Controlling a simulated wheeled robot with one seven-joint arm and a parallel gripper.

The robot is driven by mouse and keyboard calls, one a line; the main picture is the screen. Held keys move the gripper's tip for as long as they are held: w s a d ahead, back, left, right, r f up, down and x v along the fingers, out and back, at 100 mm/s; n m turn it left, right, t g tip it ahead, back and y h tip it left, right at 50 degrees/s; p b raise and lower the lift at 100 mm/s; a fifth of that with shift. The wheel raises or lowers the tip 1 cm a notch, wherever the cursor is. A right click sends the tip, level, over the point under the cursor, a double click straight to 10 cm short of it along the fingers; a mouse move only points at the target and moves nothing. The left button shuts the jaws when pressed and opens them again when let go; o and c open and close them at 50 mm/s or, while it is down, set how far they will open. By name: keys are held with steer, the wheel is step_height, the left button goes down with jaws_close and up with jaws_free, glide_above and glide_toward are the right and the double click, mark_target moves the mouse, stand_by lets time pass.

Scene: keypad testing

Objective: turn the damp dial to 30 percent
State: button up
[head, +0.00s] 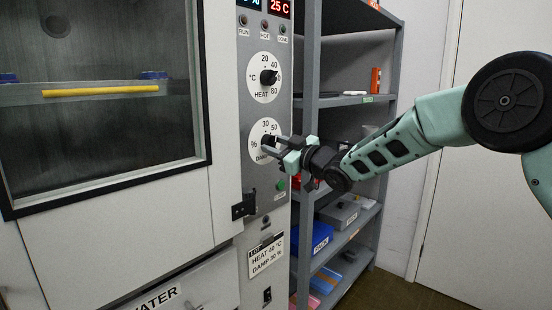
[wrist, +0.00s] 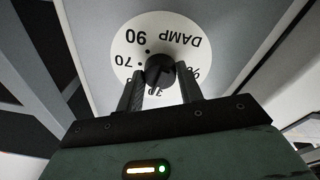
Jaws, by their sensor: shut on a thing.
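The damp dial (head: 262,151) is a white disc with a dark knob (wrist: 160,68), on the grey control panel of the cabinet, below the heat dial. In the wrist view the dial face (wrist: 140,42) appears upside down, with DAMP, 90 and 70 readable; the lower numbers are partly behind the fingers. My gripper (head: 276,141) reaches in from the right, and its fingers stand on either side of the knob, shut on it. Where the knob points cannot be read clearly, as the fingers cover part of it.
The heat dial (head: 268,91) sits just above, with red and dark displays at the top. A green button (head: 282,185) and a lot card (head: 266,256) are below. A grey shelf rack (head: 356,100) with boxes stands right of the panel. The windowed cabinet door (head: 205,205) is at left.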

steer(key=shift+n+b, duration=0.75)
steer(key=shift+n, duration=0.45)
steer(key=o, duration=1)
steer(key=shift+d, duration=0.1)
steer(key=b+v, duration=0.1)
steer(key=v, duration=1.6)
steer(key=shift+d+b, duration=0.2)
steer(key=shift+b, duration=0.1)
